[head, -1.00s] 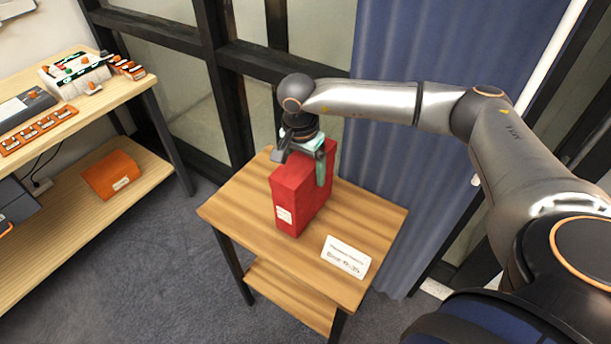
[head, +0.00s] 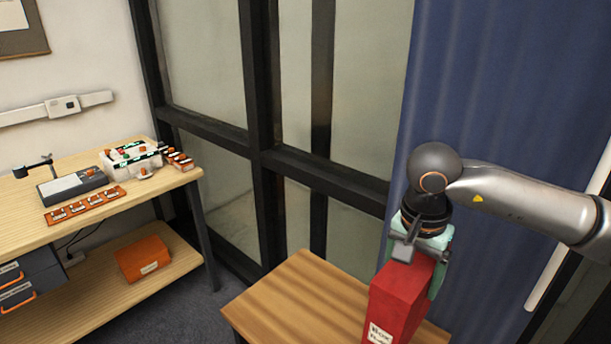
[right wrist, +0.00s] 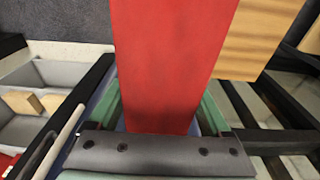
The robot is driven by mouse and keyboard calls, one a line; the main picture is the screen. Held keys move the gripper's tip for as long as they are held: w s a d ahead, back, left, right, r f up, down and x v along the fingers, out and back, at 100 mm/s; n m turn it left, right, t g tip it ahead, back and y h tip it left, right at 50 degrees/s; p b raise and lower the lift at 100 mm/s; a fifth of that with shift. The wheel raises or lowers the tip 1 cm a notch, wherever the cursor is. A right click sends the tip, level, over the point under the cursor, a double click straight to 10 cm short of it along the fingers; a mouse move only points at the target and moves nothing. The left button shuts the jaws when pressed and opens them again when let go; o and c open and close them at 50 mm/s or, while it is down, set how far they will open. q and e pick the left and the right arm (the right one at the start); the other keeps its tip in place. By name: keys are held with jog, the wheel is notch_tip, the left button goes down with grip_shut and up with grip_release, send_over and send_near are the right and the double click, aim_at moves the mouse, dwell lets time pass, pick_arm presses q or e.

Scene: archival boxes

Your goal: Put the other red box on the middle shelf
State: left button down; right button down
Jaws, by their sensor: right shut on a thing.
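A red box (head: 398,300) with a white label is held upright by my right gripper (head: 421,258), which is shut on its upper end. The bottom of the box is cut off by the lower frame edge in the head view. In the right wrist view, the red box (right wrist: 172,60) runs between the two green-sided fingers of my right gripper (right wrist: 160,108). My left gripper is not in view. I cannot make out a middle shelf in these frames.
A small wooden table (head: 290,295) stands below and left of the box. A workbench (head: 30,225) at left carries trays and equipment, with an orange box (head: 143,258) on its lower board. A window frame and blue curtain (head: 480,90) stand behind. Grey bins (right wrist: 75,72) show in the wrist view.

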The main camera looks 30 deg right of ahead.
aim_at(373, 287)
jog(key=w+a+f+n+p, duration=0.1)
jog(key=a+f+n, duration=0.1)
jog(key=a+n, duration=0.4)
jog(key=w+a+f+n+y+p, duration=0.1)
jog(key=a+f+n, duration=0.1)
jog(key=a+n, duration=0.5)
jog(key=shift+w+a+t+p, duration=0.2)
jog(key=shift+a+t+p, duration=0.2)
jog(key=shift+a, duration=0.8)
jog(key=shift+w, duration=0.1)
